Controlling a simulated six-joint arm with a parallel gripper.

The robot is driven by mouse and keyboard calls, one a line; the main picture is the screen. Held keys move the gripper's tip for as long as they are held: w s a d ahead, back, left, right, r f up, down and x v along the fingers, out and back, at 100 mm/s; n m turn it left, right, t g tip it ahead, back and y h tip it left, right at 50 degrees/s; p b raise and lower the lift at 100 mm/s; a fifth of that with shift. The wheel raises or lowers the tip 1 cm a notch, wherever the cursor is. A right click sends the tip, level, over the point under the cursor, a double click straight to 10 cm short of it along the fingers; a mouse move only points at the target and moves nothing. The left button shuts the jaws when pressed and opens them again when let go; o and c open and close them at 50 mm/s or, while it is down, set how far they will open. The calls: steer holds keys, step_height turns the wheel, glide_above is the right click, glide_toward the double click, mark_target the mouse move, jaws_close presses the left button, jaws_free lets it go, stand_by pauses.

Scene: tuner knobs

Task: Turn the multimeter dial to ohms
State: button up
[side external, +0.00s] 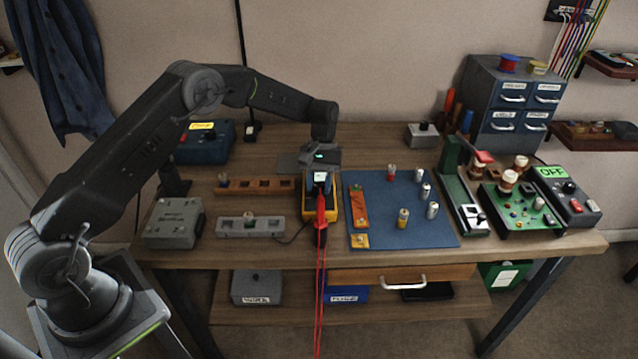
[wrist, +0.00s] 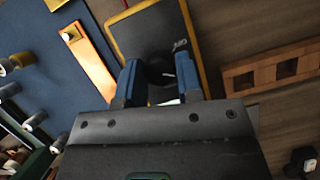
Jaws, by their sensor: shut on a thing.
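The multimeter (side external: 333,210), dark with a yellow edge, lies on the bench near the middle. It also shows in the wrist view (wrist: 147,32). My gripper (wrist: 158,68) is over it, with its two blue fingers on either side of the dark round dial (wrist: 160,77). The gripper is shut on the dial. In the side view my gripper (side external: 320,172) is at the multimeter's far part and hides the dial. The dial's pointer and markings cannot be read.
Red probes (side external: 321,212) with leads hang over the bench's front edge by the multimeter. A blue mat (side external: 385,230) with several cylinders and an orange strip (side external: 358,207) lies close on the right. A wooden block with slots (side external: 258,185) and a grey one (side external: 250,227) lie left.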

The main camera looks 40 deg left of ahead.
steer(key=m+y, duration=0.1)
steer(key=m, duration=0.2)
steer(key=m+y, duration=0.1)
steer(key=m, duration=0.2)
steer(key=shift+d+m+g+y, duration=0.15)
steer(key=shift+m+g+y, duration=0.15)
steer(key=shift+g, duration=0.1)
steer(key=m+y, duration=0.1)
steer(key=m, duration=0.2)
steer(key=m+y, duration=0.1)
steer(key=m, duration=0.2)
steer(key=shift+t, duration=0.3)
steer(key=o, duration=0.9)
steer(key=v, duration=1.3)
steer(key=shift+d+r, duration=0.3)
steer(key=shift+r, duration=0.1)
